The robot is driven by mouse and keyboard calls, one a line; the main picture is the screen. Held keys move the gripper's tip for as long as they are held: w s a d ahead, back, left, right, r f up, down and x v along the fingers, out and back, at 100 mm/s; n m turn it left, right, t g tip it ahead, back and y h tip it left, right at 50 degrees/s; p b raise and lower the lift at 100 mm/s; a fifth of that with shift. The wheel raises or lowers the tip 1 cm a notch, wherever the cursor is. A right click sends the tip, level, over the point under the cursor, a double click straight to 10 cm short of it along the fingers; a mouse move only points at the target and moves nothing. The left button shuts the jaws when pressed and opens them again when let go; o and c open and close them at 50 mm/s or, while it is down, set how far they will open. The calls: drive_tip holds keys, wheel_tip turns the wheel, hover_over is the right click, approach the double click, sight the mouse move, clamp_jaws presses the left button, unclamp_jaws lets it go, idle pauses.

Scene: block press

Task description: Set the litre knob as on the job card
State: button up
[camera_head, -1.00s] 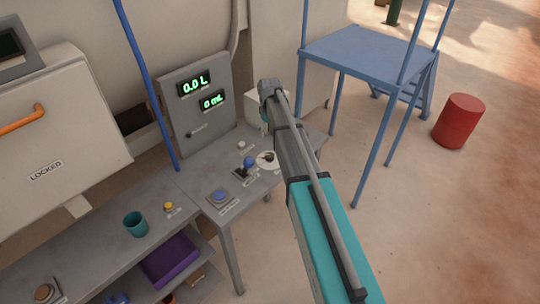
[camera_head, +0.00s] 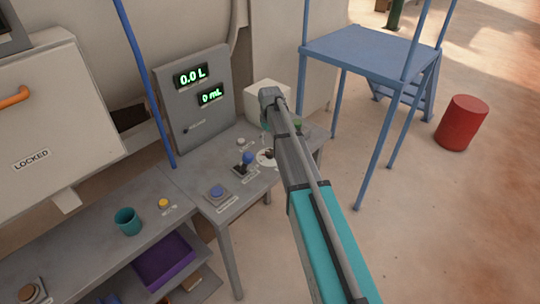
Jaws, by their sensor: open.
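A white round dial plate (camera_head: 264,158) with a small dark part on it lies on the grey bench, partly covered by my arm. It may be the litre knob; its setting is too small to read. The grey display panel (camera_head: 168,105) behind the bench shows a green "0.0 L" readout (camera_head: 191,76) and a "0 mL" readout (camera_head: 210,96). My arm reaches in from the lower right, its wrist end above the dial. My gripper's fingers are hidden behind the arm. I see no job card that I can make out.
On the bench are a blue-topped lever (camera_head: 246,160), a blue button (camera_head: 217,192) and a green item (camera_head: 298,122). A teal cup (camera_head: 127,221) and yellow button (camera_head: 164,203) stand at left. A blue post (camera_head: 145,85) rises beside the panel. A blue platform (camera_head: 365,47) and red drum (camera_head: 461,122) stand right.

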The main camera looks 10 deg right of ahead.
sight(270, 151)
drive_tip(key=shift+f+b, duration=3.15)
drive_tip(key=shift+f, duration=0.3)
drive_tip(key=c, duration=1.2)
drive_tip(key=shift+o, duration=0.2)
